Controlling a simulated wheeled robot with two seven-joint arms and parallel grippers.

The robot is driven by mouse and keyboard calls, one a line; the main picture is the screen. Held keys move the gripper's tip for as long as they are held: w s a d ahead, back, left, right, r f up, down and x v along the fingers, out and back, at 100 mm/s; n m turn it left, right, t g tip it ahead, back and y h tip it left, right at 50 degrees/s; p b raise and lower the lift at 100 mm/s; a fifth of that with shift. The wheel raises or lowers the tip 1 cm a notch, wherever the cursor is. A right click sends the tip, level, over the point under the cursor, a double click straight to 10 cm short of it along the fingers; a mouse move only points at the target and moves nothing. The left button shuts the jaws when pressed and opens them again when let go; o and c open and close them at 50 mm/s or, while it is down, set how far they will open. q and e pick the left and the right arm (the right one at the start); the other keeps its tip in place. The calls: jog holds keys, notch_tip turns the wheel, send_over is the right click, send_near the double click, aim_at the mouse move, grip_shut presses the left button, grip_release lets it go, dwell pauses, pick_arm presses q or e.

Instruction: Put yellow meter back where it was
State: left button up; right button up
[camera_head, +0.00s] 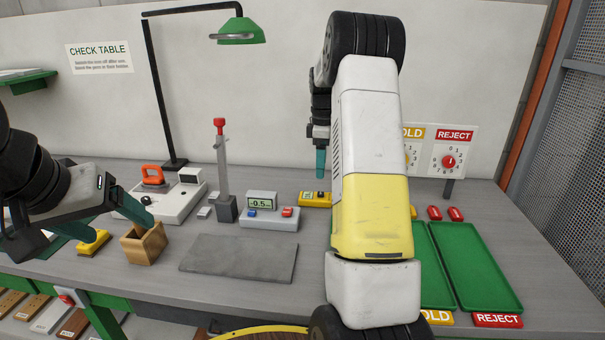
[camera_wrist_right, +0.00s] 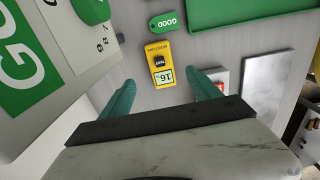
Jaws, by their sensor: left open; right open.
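The yellow meter (camera_head: 315,199) lies on the table just left of my right arm, which may hide part of it. In the right wrist view the yellow meter (camera_wrist_right: 159,66) lies flat, its display reading 16, ahead of and between the fingers. My right gripper (camera_head: 320,162) is open and empty above and behind the meter; its two teal fingers (camera_wrist_right: 163,93) show apart in the wrist view. My left gripper (camera_head: 95,222) is open at the left, near a small wooden box (camera_head: 144,243), with no object visible between its fingers.
A grey mat (camera_head: 238,258), a small scale reading -0.5 (camera_head: 269,215) and a post with a red top (camera_head: 222,175) stand left of the meter. Another yellow object (camera_head: 92,242) is at the left. Green trays (camera_head: 484,272) lie right. A green GOOD tag (camera_wrist_right: 164,22) lies by the meter.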

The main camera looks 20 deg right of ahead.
jog(key=s+a+r+m+t+y, duration=0.1)
jog(key=s+a+r+m+t, duration=0.2)
jog(key=s+a+r+m, duration=0.6)
jog(key=s+a+r+m+t, duration=0.1)
jog(key=s+a, duration=0.2)
jog(key=s, duration=0.4)
jog(key=s+a+r+m+t, duration=0.1)
jog(key=s+a, duration=0.2)
jog(key=s, duration=0.5)
jog(key=s+a+r+m+t+y, duration=0.1)
jog(key=s+a, duration=0.2)
jog(key=s, duration=0.4)
jog(key=shift+s+a, duration=0.25)
jog(key=shift+s, duration=0.05)
